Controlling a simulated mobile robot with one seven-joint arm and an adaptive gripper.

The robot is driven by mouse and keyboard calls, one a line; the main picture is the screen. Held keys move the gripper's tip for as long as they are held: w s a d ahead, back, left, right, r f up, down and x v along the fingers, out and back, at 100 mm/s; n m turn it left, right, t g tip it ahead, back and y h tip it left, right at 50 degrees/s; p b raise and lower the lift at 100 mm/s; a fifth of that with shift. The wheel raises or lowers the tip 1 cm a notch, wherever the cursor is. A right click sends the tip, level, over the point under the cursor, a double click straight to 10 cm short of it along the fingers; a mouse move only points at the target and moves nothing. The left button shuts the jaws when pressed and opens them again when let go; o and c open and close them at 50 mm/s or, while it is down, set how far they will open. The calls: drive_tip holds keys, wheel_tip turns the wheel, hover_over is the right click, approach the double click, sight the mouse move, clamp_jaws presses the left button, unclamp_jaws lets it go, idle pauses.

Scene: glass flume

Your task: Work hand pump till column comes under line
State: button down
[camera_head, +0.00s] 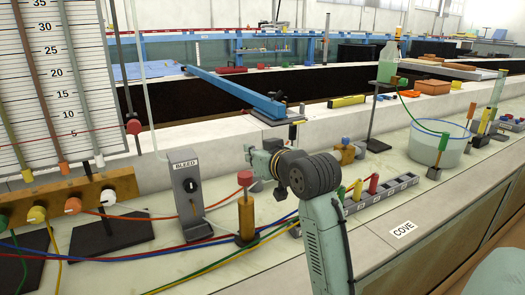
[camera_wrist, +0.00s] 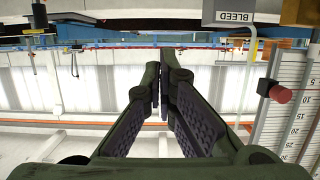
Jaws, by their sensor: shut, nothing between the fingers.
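The manometer board (camera_head: 50,85) stands at the left with a numbered scale and several slanted coloured tubes. A brass cylinder with a red knob (camera_head: 246,214), which looks like the hand pump, stands on a black base at the centre. My gripper (camera_head: 251,155) is just above and right of the red knob, apart from it. In the wrist view my gripper (camera_wrist: 163,75) is shut and empty, its dark pads close together. The scale board also shows there (camera_wrist: 290,125), upside down. I cannot tell which line is meant or read the liquid levels.
A grey BLEED block (camera_head: 188,195) stands left of the pump; it also shows in the wrist view (camera_wrist: 235,15). A brass valve manifold (camera_head: 70,198) is farther left. Coloured hoses cross the bench. Right are a grey connector strip (camera_head: 385,193) and a clear bucket (camera_head: 440,148).

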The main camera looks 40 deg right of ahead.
sight(245, 178)
drive_tip(key=shift+p+x, duration=0.3)
drive_tip(key=shift+x, duration=0.7)
wheel_tip(245, 178, down, 4)
drive_tip(key=shift+s+r+p, duration=0.1)
drive_tip(key=shift+s+p, duration=0.05)
drive_tip(key=shift+p, duration=0.25)
